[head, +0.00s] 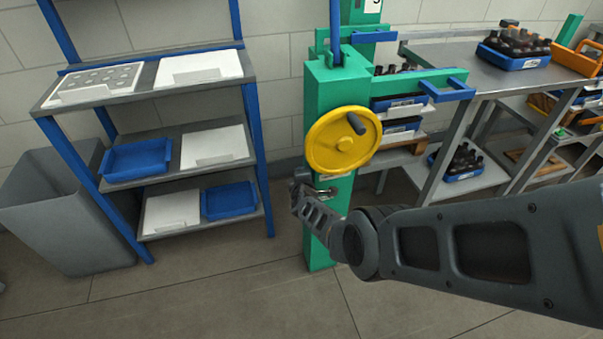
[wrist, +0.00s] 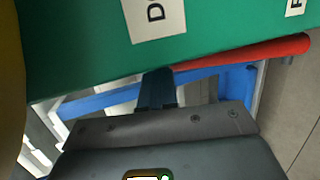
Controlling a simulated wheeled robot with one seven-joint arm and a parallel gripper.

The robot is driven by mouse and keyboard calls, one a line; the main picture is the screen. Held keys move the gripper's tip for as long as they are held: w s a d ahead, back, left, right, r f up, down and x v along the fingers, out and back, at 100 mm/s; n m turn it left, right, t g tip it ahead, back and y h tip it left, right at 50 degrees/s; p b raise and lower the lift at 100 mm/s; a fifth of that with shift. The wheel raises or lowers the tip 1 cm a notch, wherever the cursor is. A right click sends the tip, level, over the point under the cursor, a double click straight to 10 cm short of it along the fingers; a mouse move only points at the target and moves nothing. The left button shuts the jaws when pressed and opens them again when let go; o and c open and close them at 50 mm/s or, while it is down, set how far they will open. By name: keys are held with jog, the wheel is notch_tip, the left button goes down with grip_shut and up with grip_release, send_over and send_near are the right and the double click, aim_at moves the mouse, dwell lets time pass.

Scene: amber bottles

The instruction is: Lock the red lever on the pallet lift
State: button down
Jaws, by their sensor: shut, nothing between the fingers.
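The green pallet lift (head: 320,250) stands in the middle of the head view with a yellow handwheel (head: 330,150) on its front. My gripper (head: 300,180) is low at the left side of its column, below the wheel. In the wrist view the red lever (wrist: 250,52) runs along the lower edge of the green lift body (wrist: 90,50), its thicker end to the right. My gripper's fingers (wrist: 157,82) are together and empty, at the lever's left visible end. I cannot tell whether they touch it. I cannot make out the lever in the head view.
A blue-framed shelf (head: 190,133) with white and blue trays is on the left, beside a grey bin (head: 50,215). Steel tables (head: 440,60) with crates of amber bottles (head: 517,48) stand right. The floor in front of the lift is clear apart from my arm.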

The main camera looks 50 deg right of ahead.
jog(key=p+v, duration=0.6)
jog(key=v, duration=0.1)
jog(key=shift+s+a, duration=0.2)
jog(key=shift+s, duration=0.05)
jog(key=shift+r, duration=0.1)
dwell(0.4)
jog(key=s+a+m+t+y, duration=0.1)
jog(key=s+a+t, duration=0.1)
jog(key=s, duration=1.1)
jog(key=s+a+r+m+t+y, duration=0.1)
jog(key=s+a+r+y, duration=0.15)
jog(key=s+a, duration=0.3)
jog(key=s+a+r+t+y, duration=0.1)
jog(key=s+a+r, duration=0.3)
jog(key=s, duration=0.3)
jog(key=s+a+r+m+y, duration=0.2)
jog(key=s+a+r, duration=0.3)
jog(key=r, duration=0.4)
jog(key=s+a+r+m+y, duration=0.2)
jog(key=s+a+r+m, duration=0.1)
jog(key=s+a+r, duration=0.3)
jog(key=s+a+r+m+y, duration=0.2)
jog(key=s+a+r, duration=0.3)
jog(key=r, duration=0.6)
jog(key=shift+a+r+m+t, duration=0.3)
jog(key=shift+a+r+t, duration=0.1)
jog(key=shift+a, duration=0.4)
